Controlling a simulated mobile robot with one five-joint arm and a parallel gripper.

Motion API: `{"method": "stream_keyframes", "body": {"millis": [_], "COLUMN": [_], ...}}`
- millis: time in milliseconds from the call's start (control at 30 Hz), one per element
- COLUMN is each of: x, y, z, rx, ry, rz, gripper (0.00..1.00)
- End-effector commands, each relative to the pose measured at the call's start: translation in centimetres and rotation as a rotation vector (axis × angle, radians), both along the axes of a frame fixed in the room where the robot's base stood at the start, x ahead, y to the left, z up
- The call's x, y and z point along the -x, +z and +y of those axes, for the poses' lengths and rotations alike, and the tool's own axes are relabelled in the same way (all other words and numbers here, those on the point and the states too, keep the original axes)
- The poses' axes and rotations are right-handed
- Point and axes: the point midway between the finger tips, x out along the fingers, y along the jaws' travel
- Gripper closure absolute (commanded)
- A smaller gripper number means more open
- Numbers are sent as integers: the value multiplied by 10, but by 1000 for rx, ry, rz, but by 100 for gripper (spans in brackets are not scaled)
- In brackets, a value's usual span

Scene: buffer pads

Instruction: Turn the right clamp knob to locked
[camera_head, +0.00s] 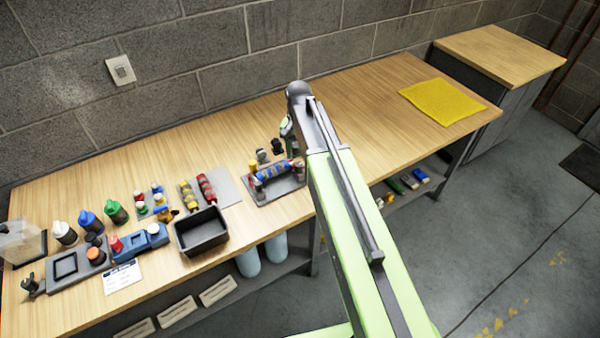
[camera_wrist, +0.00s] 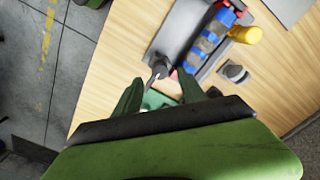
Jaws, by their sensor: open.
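A dark fixture plate (camera_head: 268,192) on the bench holds a blue, grey and red roller (camera_head: 272,172); both also show in the wrist view, the plate (camera_wrist: 178,30) and the roller (camera_wrist: 207,43). A grey knob (camera_wrist: 158,70), which seems to be the right clamp knob, stands at the roller's near end in the wrist view. Whether it is locked I cannot tell. My gripper (camera_wrist: 175,88) is open, its green fingers spread just short of this knob, not around it. In the head view my arm hides part of the fixture's right end.
Another round grey knob (camera_wrist: 235,72) stands beside the roller, with a yellow-capped piece (camera_wrist: 245,35) further up. A black bin (camera_head: 202,232) and several bottles stand left of the fixture. The bench around the yellow cloth (camera_head: 442,101) at right is clear.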

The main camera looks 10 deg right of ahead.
Motion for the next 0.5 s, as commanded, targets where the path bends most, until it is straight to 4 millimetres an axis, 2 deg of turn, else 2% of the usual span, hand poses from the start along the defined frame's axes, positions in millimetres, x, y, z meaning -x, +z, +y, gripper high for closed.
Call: {"method": "stream_keyframes", "body": {"millis": [33,167,500], "x": [0,0,0], "y": [-21,-39,-41], "z": [0,0,-1], "rx": [0,0,0], "ry": [0,0,-1], "rz": [0,0,0], "gripper": [51,51,51]}}
